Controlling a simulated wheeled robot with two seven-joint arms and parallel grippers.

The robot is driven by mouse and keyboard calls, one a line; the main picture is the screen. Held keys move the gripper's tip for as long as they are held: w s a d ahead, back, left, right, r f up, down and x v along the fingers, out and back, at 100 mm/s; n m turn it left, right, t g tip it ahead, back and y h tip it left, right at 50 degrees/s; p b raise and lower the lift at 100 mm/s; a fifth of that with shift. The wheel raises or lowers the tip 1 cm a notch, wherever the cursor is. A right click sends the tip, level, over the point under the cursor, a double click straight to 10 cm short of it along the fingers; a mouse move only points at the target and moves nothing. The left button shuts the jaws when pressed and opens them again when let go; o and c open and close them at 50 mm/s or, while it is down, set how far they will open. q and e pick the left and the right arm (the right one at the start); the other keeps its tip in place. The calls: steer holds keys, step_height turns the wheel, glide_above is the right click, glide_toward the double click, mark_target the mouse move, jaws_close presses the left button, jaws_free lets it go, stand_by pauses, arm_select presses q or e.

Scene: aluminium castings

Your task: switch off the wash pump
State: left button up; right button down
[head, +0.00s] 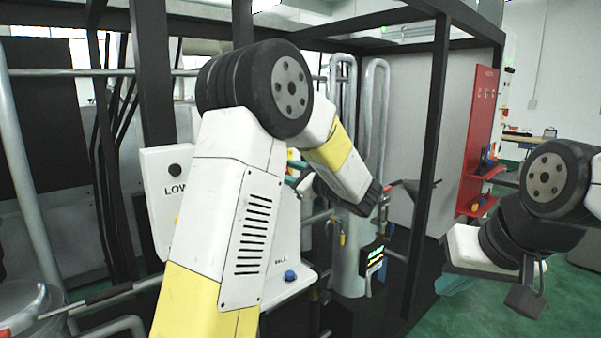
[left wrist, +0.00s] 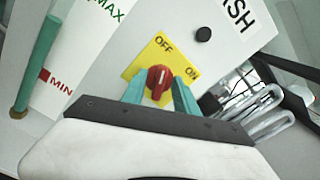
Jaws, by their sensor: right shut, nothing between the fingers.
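In the left wrist view a red rotary knob (left wrist: 158,82) sits on a yellow plate (left wrist: 138,66) marked OFF and ON, on a white panel (left wrist: 190,14). A pale line shows on the knob; I cannot tell exactly which word it points to. The teal fingers of my left gripper (left wrist: 159,92) stand apart, one on each side of the knob, with a narrow gap visible. Whether they touch it deeper down is hidden. In the head view I cannot make out the knob or the left fingers. My right gripper (head: 526,296) is shut and empty at the right.
Beside the knob are a black button (left wrist: 203,34), a green rod (left wrist: 38,62) and a MIN/MAX scale. Bent metal pipes (left wrist: 262,112) lie to the right. In the head view a black frame post (head: 427,165), a lit display (head: 373,255) and a red board (head: 481,125) stand around. Green floor is open lower right.

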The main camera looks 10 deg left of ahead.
arm_select(q)
steer(key=v, duration=0.7)
steer(key=shift+s+d, duration=0.25)
steer(key=shift+d, duration=0.05)
steer(key=s+a+f+n+g+h, duration=0.4)
steer(key=s+a+n, duration=0.1)
steer(key=s, duration=0.5)
steer(key=s+a+f+n+g+h, duration=0.35)
steer(key=s+a+n, duration=0.2)
steer(key=s, duration=0.35)
steer(key=s+d+n+t+h, duration=0.2)
steer(key=s+d+n+h, duration=0.6)
steer(key=d+h, duration=0.1)
steer(key=shift+s+r+t, duration=0.35)
steer(key=shift+s, duration=0.05)
